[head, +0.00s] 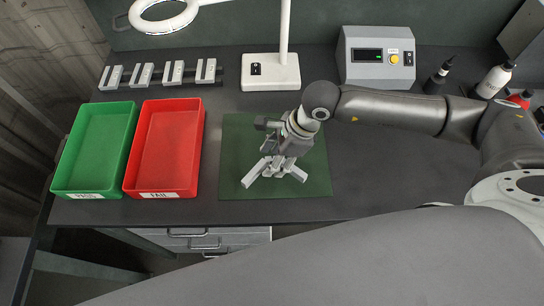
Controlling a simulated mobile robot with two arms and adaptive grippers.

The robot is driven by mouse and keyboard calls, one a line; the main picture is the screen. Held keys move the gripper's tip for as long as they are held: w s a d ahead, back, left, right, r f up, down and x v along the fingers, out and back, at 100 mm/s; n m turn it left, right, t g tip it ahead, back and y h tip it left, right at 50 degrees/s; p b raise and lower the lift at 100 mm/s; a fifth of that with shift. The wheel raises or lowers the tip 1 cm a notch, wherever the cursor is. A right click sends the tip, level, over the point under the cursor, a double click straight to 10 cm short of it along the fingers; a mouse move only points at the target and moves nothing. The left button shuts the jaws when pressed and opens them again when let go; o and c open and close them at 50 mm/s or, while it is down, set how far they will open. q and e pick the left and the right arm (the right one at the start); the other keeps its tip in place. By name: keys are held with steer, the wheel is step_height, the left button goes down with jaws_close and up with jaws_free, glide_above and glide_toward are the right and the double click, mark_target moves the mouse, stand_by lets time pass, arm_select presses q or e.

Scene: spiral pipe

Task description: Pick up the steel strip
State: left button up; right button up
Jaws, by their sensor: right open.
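My right gripper (274,171) is over the green mat (232,140), pointing down, with its jaws open. Pale grey bar-like pieces show at its lower end, low over or on the mat. I cannot tell which of these are fingers and which, if any, is the steel strip. The gripper and its wrist hide the middle of the mat. No strip shows clearly apart from the gripper. My left gripper is not in view.
A green tray (55,191) and a red tray (129,186) stand left of the mat. Several grey metal parts (144,75) sit behind them. A lamp base (285,80), a control box (349,75) and bottles (493,82) are at the back.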

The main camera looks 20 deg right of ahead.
mark_target(266, 162)
jaws_close()
stand_by(0.3)
steer(key=shift+w, duration=0.1)
steer(key=shift+r+b, duration=0.45)
steer(key=shift+r, duration=0.05)
steer(key=shift+s+r+b, duration=0.2)
steer(key=shift+r+b, duration=0.4)
steer(key=shift+r, duration=0.6)
steer(key=s+a+r+p, duration=0.3)
steer(key=s+r+p, duration=0.6)
steer(key=s+p, duration=0.2)
steer(key=shift+s+r+p, duration=0.3)
steer(key=shift+s, duration=0.95)
